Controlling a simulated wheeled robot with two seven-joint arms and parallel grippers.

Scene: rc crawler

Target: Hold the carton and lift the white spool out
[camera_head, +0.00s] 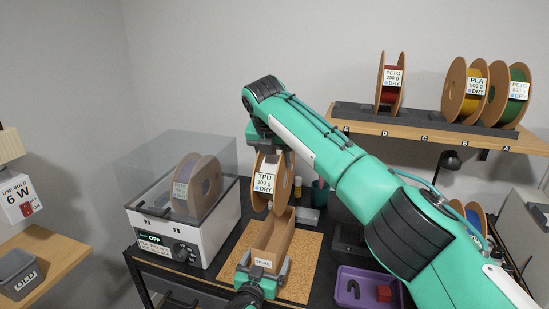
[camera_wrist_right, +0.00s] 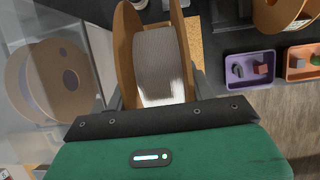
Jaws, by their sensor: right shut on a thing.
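The white spool (camera_head: 268,181), with brown flanges and a "TPU 300 g DRY" label, is upright at the far end of the carton. My right gripper (camera_head: 272,150) is shut on it from above. In the right wrist view, the spool's pale winding (camera_wrist_right: 160,62) shows between the two flanges, with a dark finger at each side. The open brown carton (camera_head: 268,249) stands below on a cork mat. I cannot tell whether the spool's lowest edge is clear of it. My left gripper (camera_head: 262,277) has its fingers against both sides of the carton's near end.
A white dryer box (camera_head: 168,238) with a clear cover and a spool inside stands left of the carton. A purple tray (camera_head: 352,299) with small parts lies right. A shelf (camera_head: 440,127) with several spools is at the back right. My right arm hides part of the table.

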